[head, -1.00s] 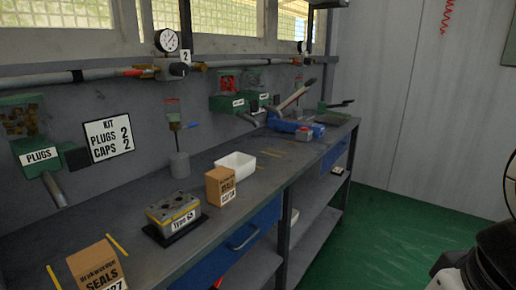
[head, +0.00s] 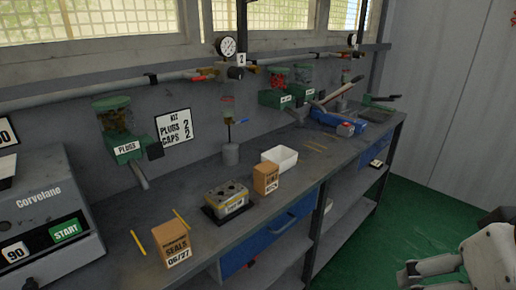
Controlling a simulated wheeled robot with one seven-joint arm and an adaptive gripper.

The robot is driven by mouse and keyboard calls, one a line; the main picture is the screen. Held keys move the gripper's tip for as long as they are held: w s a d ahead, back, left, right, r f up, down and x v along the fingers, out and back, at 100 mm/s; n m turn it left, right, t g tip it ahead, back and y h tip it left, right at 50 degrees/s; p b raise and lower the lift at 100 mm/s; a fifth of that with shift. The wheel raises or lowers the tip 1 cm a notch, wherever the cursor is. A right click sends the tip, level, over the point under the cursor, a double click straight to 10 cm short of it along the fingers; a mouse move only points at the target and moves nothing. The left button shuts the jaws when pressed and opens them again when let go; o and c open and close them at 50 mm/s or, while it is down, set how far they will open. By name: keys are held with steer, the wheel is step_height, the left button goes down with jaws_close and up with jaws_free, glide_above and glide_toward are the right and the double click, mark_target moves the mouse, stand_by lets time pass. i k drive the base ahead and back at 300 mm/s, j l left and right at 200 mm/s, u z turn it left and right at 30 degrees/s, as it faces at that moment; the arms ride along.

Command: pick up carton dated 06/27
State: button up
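A brown cardboard carton (head: 174,243) marked SEALS, with a white label reading 06/27, stands upright near the front edge of the workbench, at lower centre-left in the head view. A second, similar brown carton (head: 265,177) stands farther along the bench; the date on its label is too small to read surely. My gripper (head: 408,273) shows partly at the lower right edge, over the floor in front of the bench and well apart from both cartons. Whether its fingers are open or shut cannot be made out. Nothing is seen held in it.
A valve block (head: 227,196) on a black base stands between the cartons, with a white bin (head: 279,160) behind. A grey Corvelane machine (head: 45,215) fills the left end. Yellow strips mark the bench top. The green floor (head: 395,205) at right is clear.

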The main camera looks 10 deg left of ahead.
mark_target(172, 240)
steer(key=j, duration=0.65)
steer(key=k+j, duration=0.15)
steer(key=j, duration=0.55)
